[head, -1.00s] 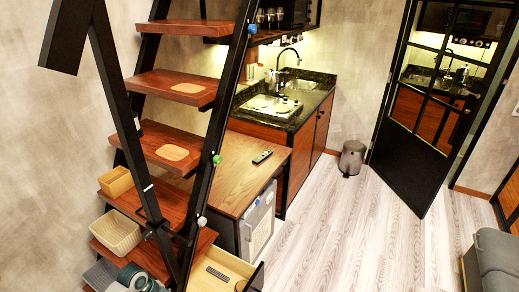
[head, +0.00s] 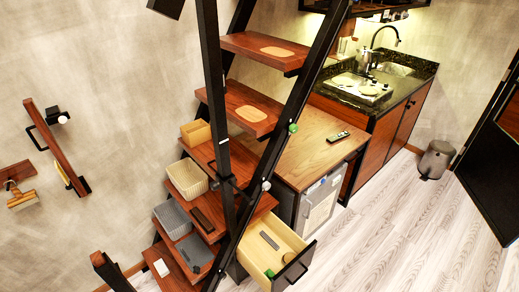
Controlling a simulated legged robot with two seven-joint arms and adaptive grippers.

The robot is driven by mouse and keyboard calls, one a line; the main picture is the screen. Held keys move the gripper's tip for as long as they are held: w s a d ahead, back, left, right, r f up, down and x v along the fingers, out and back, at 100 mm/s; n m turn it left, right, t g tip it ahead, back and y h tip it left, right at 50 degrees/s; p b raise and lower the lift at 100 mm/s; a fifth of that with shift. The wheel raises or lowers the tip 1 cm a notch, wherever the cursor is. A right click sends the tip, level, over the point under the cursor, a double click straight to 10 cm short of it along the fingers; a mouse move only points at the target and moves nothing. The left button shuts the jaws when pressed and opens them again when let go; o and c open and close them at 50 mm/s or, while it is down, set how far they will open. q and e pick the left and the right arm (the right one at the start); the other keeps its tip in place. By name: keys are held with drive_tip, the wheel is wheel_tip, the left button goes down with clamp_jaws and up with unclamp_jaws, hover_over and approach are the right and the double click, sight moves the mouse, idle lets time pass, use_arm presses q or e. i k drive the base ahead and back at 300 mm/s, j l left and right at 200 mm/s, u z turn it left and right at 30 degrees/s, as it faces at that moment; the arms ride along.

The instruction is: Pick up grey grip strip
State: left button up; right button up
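A slim grey strip (head: 269,240), which looks like the grip strip, lies in the open pale wooden drawer (head: 250,256) under the wooden counter. It is near the drawer's back end. A small green thing (head: 269,273) and a dark piece (head: 287,258) lie toward the drawer's front. Neither of my grippers shows in the head view.
Black-framed stairs with wooden treads (head: 262,48) stand left of the drawer. Their lower treads hold a cream basket (head: 187,179), a grey basket (head: 173,219) and a grey tray (head: 195,251).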

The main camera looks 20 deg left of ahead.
sight(262, 234)
drive_tip(key=i+j+u, duration=0.1)
drive_tip(key=i+u, duration=0.2)
drive_tip(key=i, duration=0.15)
drive_tip(key=i+u, duration=0.3)
drive_tip(key=i+j, duration=0.05)
drive_tip(key=i, duration=0.05)
